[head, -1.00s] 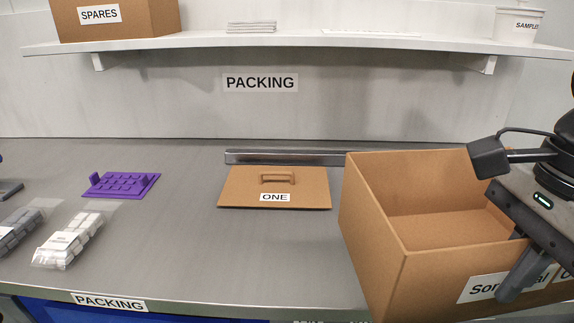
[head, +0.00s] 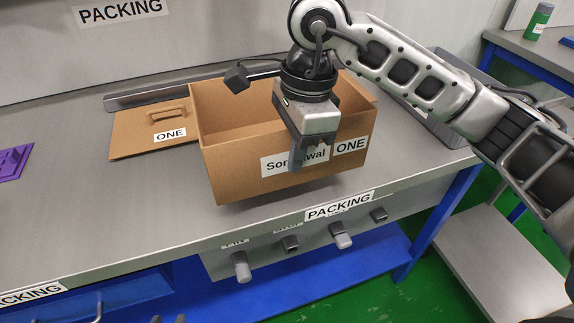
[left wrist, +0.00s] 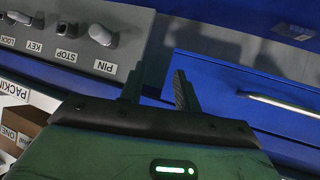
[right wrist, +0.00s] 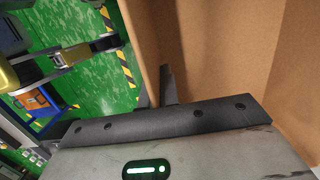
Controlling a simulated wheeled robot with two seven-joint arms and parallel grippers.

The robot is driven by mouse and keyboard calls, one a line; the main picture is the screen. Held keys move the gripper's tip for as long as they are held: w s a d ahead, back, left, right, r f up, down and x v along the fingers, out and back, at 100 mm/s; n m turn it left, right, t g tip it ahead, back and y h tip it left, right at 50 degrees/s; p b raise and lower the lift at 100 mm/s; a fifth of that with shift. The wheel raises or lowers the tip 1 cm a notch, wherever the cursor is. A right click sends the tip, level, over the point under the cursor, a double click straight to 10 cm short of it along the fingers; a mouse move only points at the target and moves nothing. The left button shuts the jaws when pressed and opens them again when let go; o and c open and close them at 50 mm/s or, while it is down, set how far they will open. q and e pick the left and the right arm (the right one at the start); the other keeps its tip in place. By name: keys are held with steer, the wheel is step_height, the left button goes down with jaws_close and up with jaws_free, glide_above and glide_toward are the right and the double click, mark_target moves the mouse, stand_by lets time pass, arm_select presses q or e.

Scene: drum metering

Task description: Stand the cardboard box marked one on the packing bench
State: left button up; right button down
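The cardboard box marked ONE (head: 228,172) is open-topped and upright at the front of the packing bench (head: 60,215). A dark shadow shows under its front; it seems slightly above the bench top, but I cannot tell for sure. My right gripper (head: 296,165) is over the front wall, shut on it, and hides part of the front label. In the right wrist view the wall (right wrist: 146,45) runs between the fingers. My left gripper (left wrist: 155,88) is open and empty in front of the bench, facing the blue drawer; its fingertips show at the head view's bottom edge (head: 168,319).
A cardboard lid marked ONE (head: 150,135) lies flat left of the box, near a metal rail (head: 165,92). A purple tray (head: 12,162) is at the far left. Knobs (head: 241,267) stick out of the bench front below the box.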

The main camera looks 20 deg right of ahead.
steer(key=shift+w+a+f, duration=0.3)
steer(key=shift+w+f, duration=0.05)
steer(key=shift+f, duration=0.15)
steer(key=f, duration=0.1)
steer(key=f+p, duration=0.1)
steer(key=f, duration=0.1)
steer(key=shift+w+a+f, duration=0.1)
steer(key=shift+w, duration=0.1)
arm_select(q)
steer(key=shift+a, duration=0.1)
arm_select(e)
steer(key=shift+f, duration=0.2)
arm_select(q)
steer(key=shift+f, duration=0.1)
